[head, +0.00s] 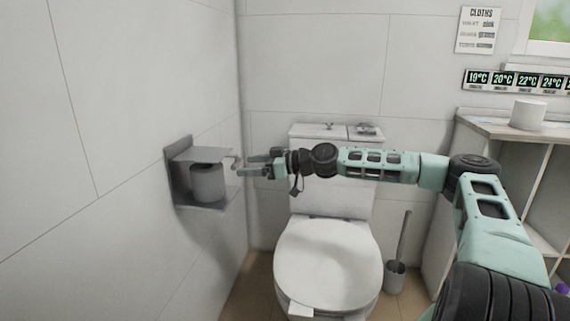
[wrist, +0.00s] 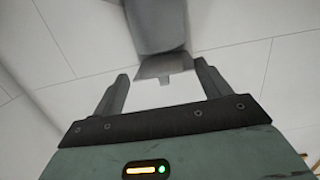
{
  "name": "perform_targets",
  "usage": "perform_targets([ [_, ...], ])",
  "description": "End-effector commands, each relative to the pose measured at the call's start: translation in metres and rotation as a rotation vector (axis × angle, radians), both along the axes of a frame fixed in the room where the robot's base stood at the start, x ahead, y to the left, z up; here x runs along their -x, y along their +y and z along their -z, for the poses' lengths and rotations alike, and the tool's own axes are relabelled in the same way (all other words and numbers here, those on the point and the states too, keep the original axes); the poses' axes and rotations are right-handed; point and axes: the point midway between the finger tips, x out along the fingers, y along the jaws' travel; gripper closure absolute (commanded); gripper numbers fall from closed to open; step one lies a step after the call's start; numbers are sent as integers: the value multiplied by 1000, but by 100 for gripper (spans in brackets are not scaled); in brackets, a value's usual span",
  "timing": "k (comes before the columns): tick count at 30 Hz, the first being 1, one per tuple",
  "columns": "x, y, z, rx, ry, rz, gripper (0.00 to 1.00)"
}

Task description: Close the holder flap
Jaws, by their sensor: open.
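The grey toilet roll holder (head: 179,172) is fixed to the left wall, near the corner. Its flap (head: 203,154) stands out from the wall, about level, above a grey roll (head: 207,183). The roll sits over the holder's lower shelf (head: 222,205). My gripper (head: 243,166) is open and empty, just right of the flap's outer edge and pointing left at it. In the wrist view, my gripper's two fingers (wrist: 163,88) are spread apart, with grey holder parts (wrist: 160,66) ahead between and beyond them. I cannot tell whether a fingertip touches the flap.
A white toilet (head: 328,265) with its lid down stands below my arm, with its cistern (head: 333,180) behind. A toilet brush (head: 396,270) stands to its right. A shelf unit (head: 490,125) at the right bears a white roll (head: 527,115). The wall space above the holder is clear.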

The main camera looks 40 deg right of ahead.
Motion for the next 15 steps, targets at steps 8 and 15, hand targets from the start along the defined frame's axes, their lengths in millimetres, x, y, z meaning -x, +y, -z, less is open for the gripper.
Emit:
perform_targets([
  [8,46,-47,-10,-2,0,4,24],
  [15,83,-84,-16,-1,1,3,24],
])
